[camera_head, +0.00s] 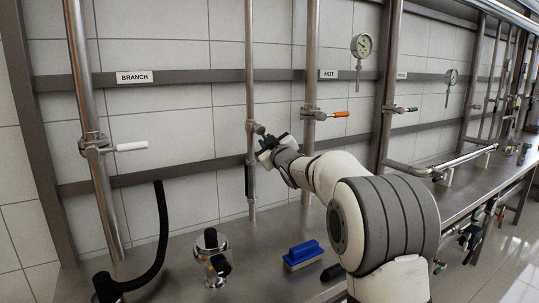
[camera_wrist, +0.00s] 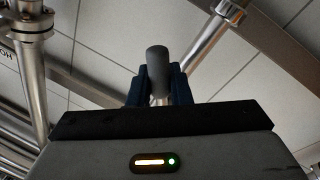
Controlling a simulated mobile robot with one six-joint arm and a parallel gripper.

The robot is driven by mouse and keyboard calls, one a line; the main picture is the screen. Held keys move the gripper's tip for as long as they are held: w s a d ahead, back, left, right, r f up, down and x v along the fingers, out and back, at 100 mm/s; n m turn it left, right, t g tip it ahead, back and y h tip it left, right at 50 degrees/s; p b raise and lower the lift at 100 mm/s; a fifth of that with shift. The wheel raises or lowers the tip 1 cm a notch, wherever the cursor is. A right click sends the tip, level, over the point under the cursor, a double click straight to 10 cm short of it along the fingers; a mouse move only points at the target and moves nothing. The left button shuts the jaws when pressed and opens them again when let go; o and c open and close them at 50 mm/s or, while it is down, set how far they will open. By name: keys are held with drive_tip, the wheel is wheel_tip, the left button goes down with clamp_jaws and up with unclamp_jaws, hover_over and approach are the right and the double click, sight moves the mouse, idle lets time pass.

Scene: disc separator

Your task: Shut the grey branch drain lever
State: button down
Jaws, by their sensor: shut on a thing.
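My gripper (camera_head: 266,143) reaches up to a valve (camera_head: 256,128) on the thin upright pipe, between the BRANCH and HOT labels. In the wrist view its dark fingers (camera_wrist: 158,88) are shut on the rounded grey lever (camera_wrist: 157,60), which sticks out beyond the fingertips. In the head view the gripper hides most or all of this lever, so I cannot tell its angle to the pipe. A pipe joint (camera_wrist: 230,10) shows at the top of the wrist view.
A white lever (camera_head: 131,147) sticks out sideways on the left pipe. Orange (camera_head: 340,114) and green (camera_head: 411,109) levers are on pipes to the right. A blue brush (camera_head: 304,254) and a metal fitting (camera_head: 212,258) stand on the steel bench (camera_head: 180,275). A black hose (camera_head: 160,230) bends down at left.

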drive_tip(key=n, duration=0.1)
drive_tip(key=n+b, duration=0.1)
drive_tip(key=d+n, duration=0.1)
drive_tip(key=shift+w+r+y, duration=0.25)
drive_tip(key=shift+y, duration=0.15)
drive_tip(key=n, duration=0.1)
drive_tip(key=n+b, duration=0.1)
drive_tip(key=r+n, duration=0.1)
drive_tip(key=shift+w+d+y, duration=0.1)
drive_tip(key=shift+d+y, duration=0.2)
drive_tip(key=shift+y, duration=0.1)
drive_tip(key=n, duration=0.1)
drive_tip(key=r+n, duration=0.1)
drive_tip(key=n, duration=0.1)
drive_tip(key=n+y+b, duration=0.1)
drive_tip(key=n, duration=0.1)
drive_tip(key=shift+w+d+r, duration=0.15)
drive_tip(key=shift+d+r, duration=0.05)
drive_tip(key=shift+r, duration=0.1)
drive_tip(key=shift+r+n+y, duration=0.3)
drive_tip(key=shift+n, duration=0.9)
drive_tip(key=c, duration=1.4)
unclamp_jaws()
drive_tip(key=shift+r, duration=0.15)
drive_tip(key=shift+s, duration=0.2)
drive_tip(key=shift+b+v, duration=0.3)
drive_tip(key=shift+v, duration=3.55)
